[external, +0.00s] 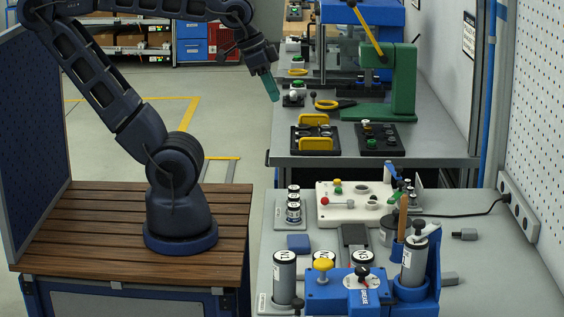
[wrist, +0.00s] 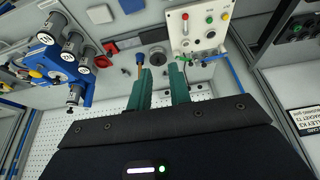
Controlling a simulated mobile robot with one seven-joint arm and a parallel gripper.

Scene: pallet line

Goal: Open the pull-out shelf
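My gripper (external: 270,87) hangs in the air above the aisle, left of the far bench, with its teal fingers pointing down. In the wrist view the two fingers of my gripper (wrist: 160,84) stand apart with nothing between them. No pull-out shelf can be made out for certain. The far grey bench (external: 440,140) has a small dark part (external: 268,158) at its front left corner; I cannot tell whether it is a handle.
The far bench carries black trays (external: 380,150) with yellow handles and a green press (external: 403,85). The near bench (external: 490,285) holds a white control panel (external: 345,215) and a blue fixture (external: 335,295) with cylinders. The aisle floor (external: 120,160) is clear.

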